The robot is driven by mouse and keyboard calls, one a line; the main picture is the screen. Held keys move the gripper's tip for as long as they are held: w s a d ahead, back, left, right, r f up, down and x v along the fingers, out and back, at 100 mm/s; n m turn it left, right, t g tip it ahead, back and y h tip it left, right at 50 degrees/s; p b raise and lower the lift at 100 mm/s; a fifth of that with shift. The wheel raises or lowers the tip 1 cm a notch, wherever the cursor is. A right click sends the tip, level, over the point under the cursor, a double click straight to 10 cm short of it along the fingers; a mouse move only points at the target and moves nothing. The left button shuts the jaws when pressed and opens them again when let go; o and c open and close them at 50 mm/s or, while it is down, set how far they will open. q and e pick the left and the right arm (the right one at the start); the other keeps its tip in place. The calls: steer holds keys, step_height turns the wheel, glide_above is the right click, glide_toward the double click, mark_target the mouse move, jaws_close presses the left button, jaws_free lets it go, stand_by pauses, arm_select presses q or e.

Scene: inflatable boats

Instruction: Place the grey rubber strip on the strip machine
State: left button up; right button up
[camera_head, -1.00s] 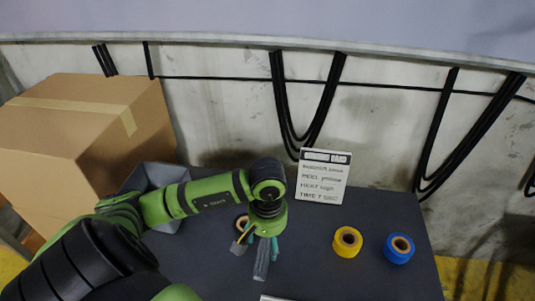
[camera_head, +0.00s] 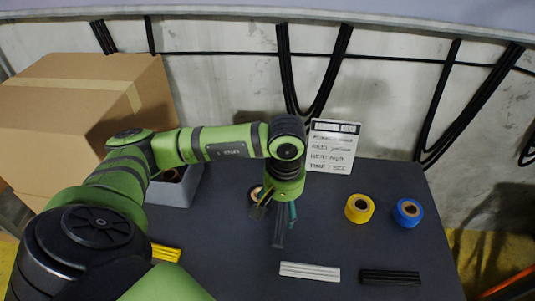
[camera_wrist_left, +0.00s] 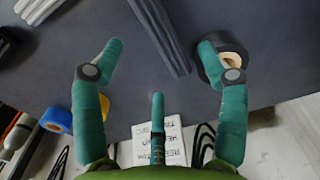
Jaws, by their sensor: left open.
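The grey rubber strip (camera_head: 278,236) is dark grey and ribbed, and looks to lie on the dark table. Its far end is hidden under my left gripper (camera_head: 277,210). In the left wrist view the strip (camera_wrist_left: 160,32) runs between the two spread teal fingers (camera_wrist_left: 158,48), with a gap on each side. The left gripper is open, above the strip, and holds nothing. A pale strip (camera_head: 310,271), a black strip (camera_head: 390,277) and a yellow strip (camera_head: 166,252) lie apart on the table. I cannot make out a strip machine. My right gripper is not in view.
A dark roll (camera_wrist_left: 229,62) sits beside one left finger. Yellow (camera_head: 359,208) and blue (camera_head: 407,212) rolls stand to the right. A white sign (camera_head: 333,146) is at the back. A grey bin (camera_head: 187,190) and cardboard box (camera_head: 85,115) are left.

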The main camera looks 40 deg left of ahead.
mark_target(283, 220)
arm_select(q)
steer(key=f+p, duration=0.1)
steer(key=f, duration=0.3)
steer(key=w+f+p, duration=0.1)
steer(key=f, duration=0.1)
steer(key=shift+f+p, duration=0.2)
steer(key=shift+p, duration=0.1)
steer(key=shift+w+a+f, duration=0.1)
steer(key=shift+f, duration=0.35)
steer(key=shift+c, duration=0.4)
steer(key=c, duration=1.3)
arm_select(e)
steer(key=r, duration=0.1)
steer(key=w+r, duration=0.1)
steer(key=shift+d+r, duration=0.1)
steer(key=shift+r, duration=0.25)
